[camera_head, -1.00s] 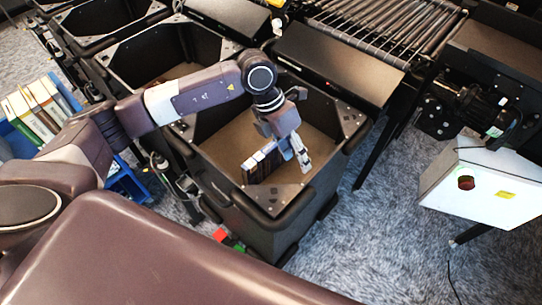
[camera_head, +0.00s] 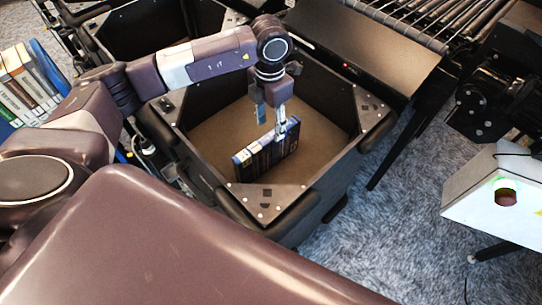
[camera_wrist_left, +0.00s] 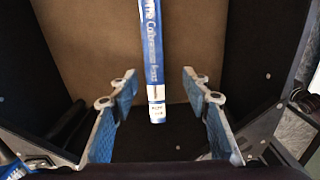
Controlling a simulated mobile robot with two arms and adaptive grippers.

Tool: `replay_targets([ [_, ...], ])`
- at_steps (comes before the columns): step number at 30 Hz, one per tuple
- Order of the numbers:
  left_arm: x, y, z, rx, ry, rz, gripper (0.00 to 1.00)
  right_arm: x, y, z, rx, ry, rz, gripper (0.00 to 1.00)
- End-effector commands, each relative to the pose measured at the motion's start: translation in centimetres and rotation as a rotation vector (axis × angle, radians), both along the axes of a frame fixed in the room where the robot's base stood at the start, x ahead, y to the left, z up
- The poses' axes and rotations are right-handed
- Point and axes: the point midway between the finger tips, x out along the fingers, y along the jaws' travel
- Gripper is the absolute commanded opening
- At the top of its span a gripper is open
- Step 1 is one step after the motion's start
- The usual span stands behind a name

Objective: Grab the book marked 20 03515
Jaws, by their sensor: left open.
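A small group of upright books (camera_head: 266,157) stands in the near corner of a black bin with a brown floor. Their spines face up, with white labels too small to read in the head view. In the left wrist view, a blue book spine (camera_wrist_left: 152,50) with a white label (camera_wrist_left: 157,110) lies between the open fingers of my left gripper (camera_wrist_left: 158,88), touching neither. The number on the label is not legible. My right gripper is not in view.
The black bin's rim (camera_head: 290,192) surrounds the books closely on the near side; the bin floor (camera_head: 225,130) beyond them is bare. More books (camera_head: 28,80) stand at the far left. A roller conveyor (camera_head: 400,25) and a white box (camera_head: 495,195) are at the right.

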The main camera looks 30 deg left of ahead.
Motion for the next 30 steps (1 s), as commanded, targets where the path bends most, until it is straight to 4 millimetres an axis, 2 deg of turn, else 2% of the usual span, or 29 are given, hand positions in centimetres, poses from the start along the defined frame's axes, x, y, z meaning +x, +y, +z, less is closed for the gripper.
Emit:
replay_targets([
  [1, 0.0, 0.0, -3.1, 0.0, 0.001, 0.0, 0.43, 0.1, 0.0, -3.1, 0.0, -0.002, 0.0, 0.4],
  [3, 0.0, 0.0, -4.8, 0.0, 0.001, 0.0, 0.43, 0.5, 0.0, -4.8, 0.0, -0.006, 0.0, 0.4],
  [10, 0.0, 0.0, -8.1, -0.001, -0.001, -0.001, 0.43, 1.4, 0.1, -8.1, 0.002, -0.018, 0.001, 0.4],
  [15, 0.0, 0.0, -8.9, -0.001, 0.0, -0.001, 0.43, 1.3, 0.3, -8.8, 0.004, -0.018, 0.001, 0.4],
  [19, -0.1, 0.0, -9.8, -0.001, 0.003, 0.0, 0.43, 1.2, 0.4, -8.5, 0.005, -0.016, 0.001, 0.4],
  [26, -0.2, 0.3, -12.2, -0.002, 0.004, 0.001, 0.43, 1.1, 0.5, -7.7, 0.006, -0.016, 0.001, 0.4],
  [30, -0.4, 1.0, -14.3, -0.001, 0.006, 0.001, 0.43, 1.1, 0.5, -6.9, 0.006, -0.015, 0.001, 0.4],
])
